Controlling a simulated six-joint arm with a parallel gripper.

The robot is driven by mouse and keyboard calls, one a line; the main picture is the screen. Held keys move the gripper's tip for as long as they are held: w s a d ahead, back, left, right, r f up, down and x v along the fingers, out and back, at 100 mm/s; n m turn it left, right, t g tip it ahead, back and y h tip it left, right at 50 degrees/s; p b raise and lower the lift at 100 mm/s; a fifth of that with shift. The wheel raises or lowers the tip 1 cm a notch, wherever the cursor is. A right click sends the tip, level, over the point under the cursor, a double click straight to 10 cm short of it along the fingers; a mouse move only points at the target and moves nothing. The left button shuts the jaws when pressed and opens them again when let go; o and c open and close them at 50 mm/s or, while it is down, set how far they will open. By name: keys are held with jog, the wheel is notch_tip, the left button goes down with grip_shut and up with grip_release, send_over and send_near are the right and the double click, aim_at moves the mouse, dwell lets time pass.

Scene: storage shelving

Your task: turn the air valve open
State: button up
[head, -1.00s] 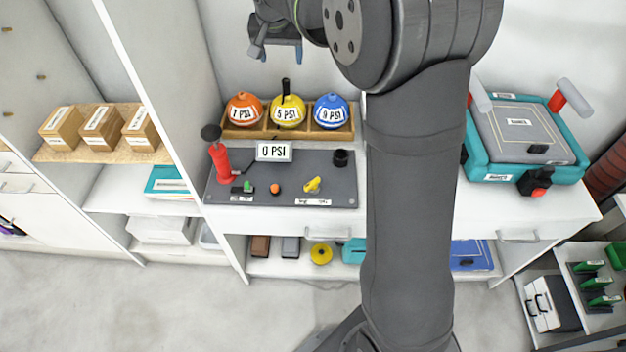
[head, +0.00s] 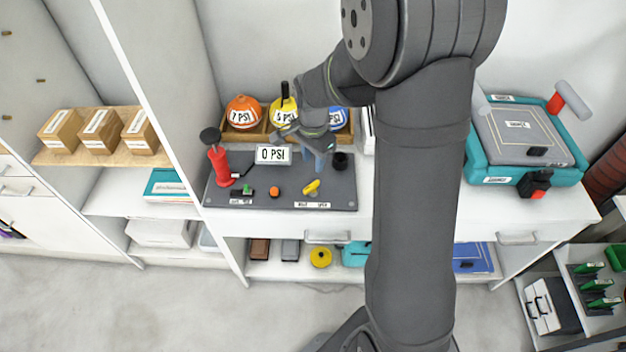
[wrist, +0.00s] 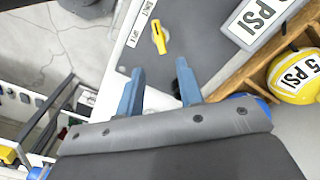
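The air valve (head: 311,186) is a small yellow handle on the dark grey panel (head: 250,200), turned at a slant. It also shows in the wrist view (wrist: 159,38), ahead of my fingers. My gripper (head: 320,165) hangs over the back right of the panel, just behind the valve. In the wrist view my gripper (wrist: 160,70) has its two blue fingers spread, with nothing between them and the valve apart from them. A sign (head: 273,155) on the panel reads 0 PSI. White labels (head: 312,205) lie in front of the valve, too small to read surely.
A red pump (head: 219,165), a green button (head: 247,189), an orange knob (head: 274,191) and a black cup (head: 340,161) are on the panel. Orange (head: 243,111), yellow (head: 283,112) and blue (head: 337,118) balls sit behind in a wooden rack (head: 240,136).

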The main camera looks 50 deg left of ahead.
aim_at(313, 184)
notch_tip(313, 184, down, 9)
jog(key=shift+f, duration=0.2)
dwell(0.3)
grip_shut()
